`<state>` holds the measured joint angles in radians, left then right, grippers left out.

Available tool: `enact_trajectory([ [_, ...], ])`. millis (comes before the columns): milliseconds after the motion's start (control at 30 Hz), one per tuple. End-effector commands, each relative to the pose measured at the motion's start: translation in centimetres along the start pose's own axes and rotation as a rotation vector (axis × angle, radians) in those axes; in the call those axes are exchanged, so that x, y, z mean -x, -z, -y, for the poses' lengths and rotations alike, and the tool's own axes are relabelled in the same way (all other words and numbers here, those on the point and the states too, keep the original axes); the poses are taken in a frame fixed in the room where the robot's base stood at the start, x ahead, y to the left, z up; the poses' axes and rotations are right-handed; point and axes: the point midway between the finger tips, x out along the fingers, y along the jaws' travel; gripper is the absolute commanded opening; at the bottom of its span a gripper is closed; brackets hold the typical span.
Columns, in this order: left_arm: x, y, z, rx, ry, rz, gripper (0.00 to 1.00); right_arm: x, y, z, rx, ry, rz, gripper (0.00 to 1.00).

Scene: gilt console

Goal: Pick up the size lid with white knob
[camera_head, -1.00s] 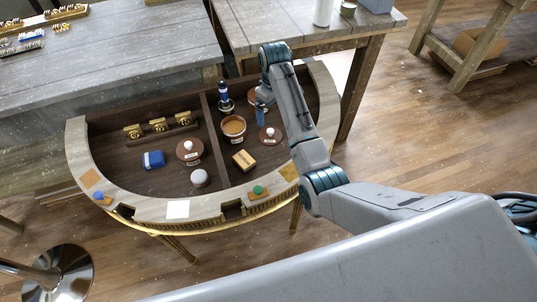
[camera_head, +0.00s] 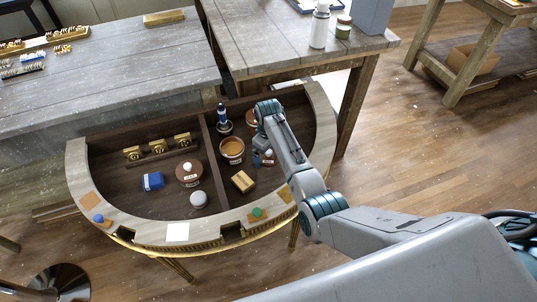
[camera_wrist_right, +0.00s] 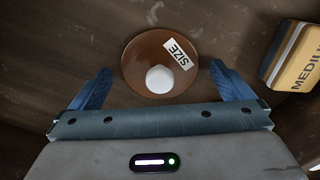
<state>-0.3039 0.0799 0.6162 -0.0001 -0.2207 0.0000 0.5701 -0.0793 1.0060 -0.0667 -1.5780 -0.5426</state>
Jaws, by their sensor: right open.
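The size lid (camera_wrist_right: 140,60) is a round brown disc with a white knob (camera_wrist_right: 159,79) and a white label reading SIZE. It lies on the dark floor of the console's right compartment. In the wrist view my right gripper (camera_wrist_right: 160,72) is open, with one blue finger on each side of the lid and gaps between fingers and lid. In the head view the right gripper (camera_head: 262,158) hangs low over the compartment and, with its arm, hides most of this lid. My left gripper is not in view.
A similar brown lid with a white knob (camera_head: 190,174) lies in the left compartment, beside a blue box (camera_head: 152,181). An open brown tub (camera_head: 232,149) and a tan box (camera_head: 242,181) are close to the gripper. A divider (camera_head: 211,150) separates the compartments. The curved rim (camera_head: 205,218) borders them.

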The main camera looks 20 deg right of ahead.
Motion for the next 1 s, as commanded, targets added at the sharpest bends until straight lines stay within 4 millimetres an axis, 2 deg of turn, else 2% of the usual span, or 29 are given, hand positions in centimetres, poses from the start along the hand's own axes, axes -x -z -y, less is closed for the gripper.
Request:
enact_trajectory([
  [133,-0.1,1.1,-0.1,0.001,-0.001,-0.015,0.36,0.0,0.0,0.0,0.0,0.0,0.0,1.0],
  [300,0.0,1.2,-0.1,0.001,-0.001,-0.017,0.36,0.0,0.0,0.0,0.0,0.0,0.0,0.67],
  [367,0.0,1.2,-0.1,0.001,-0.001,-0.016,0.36,0.0,0.0,0.0,0.0,0.0,0.0,0.55],
  [400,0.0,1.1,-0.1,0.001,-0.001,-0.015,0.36,0.0,0.0,0.0,0.0,0.0,0.0,0.53],
  [767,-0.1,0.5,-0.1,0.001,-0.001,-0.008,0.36,0.5,0.1,-0.1,0.0,-0.002,-0.003,0.53],
  [867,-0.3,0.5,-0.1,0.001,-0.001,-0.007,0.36,1.8,0.1,-0.1,0.0,-0.003,-0.005,0.53],
  [1000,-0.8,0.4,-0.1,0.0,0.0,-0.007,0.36,4.6,0.1,-0.1,-0.001,-0.003,-0.005,0.53],
])
